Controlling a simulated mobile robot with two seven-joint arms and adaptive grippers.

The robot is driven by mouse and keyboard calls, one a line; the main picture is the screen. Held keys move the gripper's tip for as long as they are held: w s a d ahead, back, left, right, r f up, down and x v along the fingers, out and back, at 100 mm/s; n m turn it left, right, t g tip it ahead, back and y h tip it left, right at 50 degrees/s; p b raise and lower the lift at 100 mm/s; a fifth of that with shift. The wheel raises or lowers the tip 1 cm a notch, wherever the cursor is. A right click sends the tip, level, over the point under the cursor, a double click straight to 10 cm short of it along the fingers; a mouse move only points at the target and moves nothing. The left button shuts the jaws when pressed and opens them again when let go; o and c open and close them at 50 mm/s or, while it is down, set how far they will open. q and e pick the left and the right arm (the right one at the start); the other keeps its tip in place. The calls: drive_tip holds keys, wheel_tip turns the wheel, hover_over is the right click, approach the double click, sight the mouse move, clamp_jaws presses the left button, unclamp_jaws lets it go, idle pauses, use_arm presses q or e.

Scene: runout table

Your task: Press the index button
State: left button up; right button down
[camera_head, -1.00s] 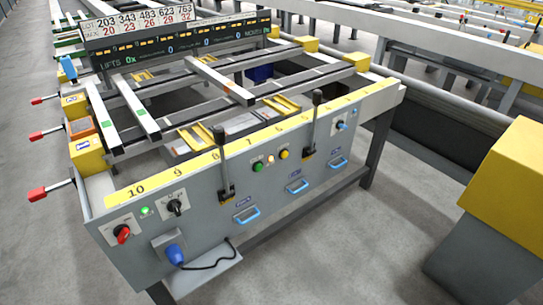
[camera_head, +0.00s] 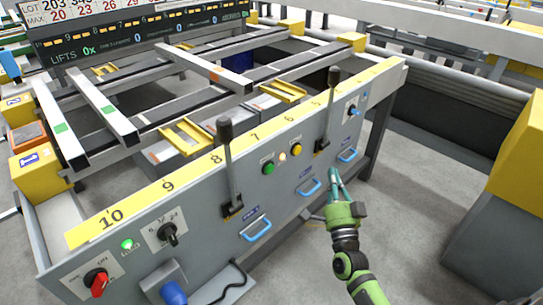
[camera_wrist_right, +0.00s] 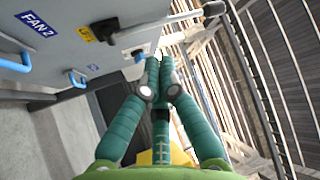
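The grey front panel (camera_head: 205,200) carries a green push button (camera_head: 268,168) and a yellow push button (camera_head: 296,150), with a small pale light (camera_head: 282,157) between them. Their labels are too small to read, so I cannot tell which is the index button. My right gripper (camera_head: 335,178) is in front of the panel, right of and lower than these buttons, apart from them. In the right wrist view, its teal fingers (camera_wrist_right: 159,70) are together and hold nothing. My left gripper is not in view.
Black levers (camera_head: 229,160) and blue handles (camera_head: 311,187) stick out from the panel. A red knob (camera_head: 98,283), a black selector (camera_head: 168,233) and a blue plug (camera_head: 173,292) are at its left. A yellow-topped box (camera_head: 520,160) stands right; grey floor lies between.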

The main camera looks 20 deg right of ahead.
sight(297, 150)
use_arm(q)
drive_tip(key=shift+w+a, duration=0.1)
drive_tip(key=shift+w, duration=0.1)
use_arm(e)
drive_tip(key=shift+r+m, duration=0.3)
drive_tip(key=shift+r, duration=0.2)
use_arm(q)
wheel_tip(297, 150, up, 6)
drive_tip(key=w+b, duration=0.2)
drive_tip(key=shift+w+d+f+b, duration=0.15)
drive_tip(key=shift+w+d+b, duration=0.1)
drive_tip(key=shift+b, duration=0.15)
use_arm(e)
drive_tip(key=w+a, duration=0.3)
drive_tip(key=w, duration=0.5)
drive_tip(key=shift+w+a, duration=0.2)
drive_tip(key=shift+f, duration=0.1)
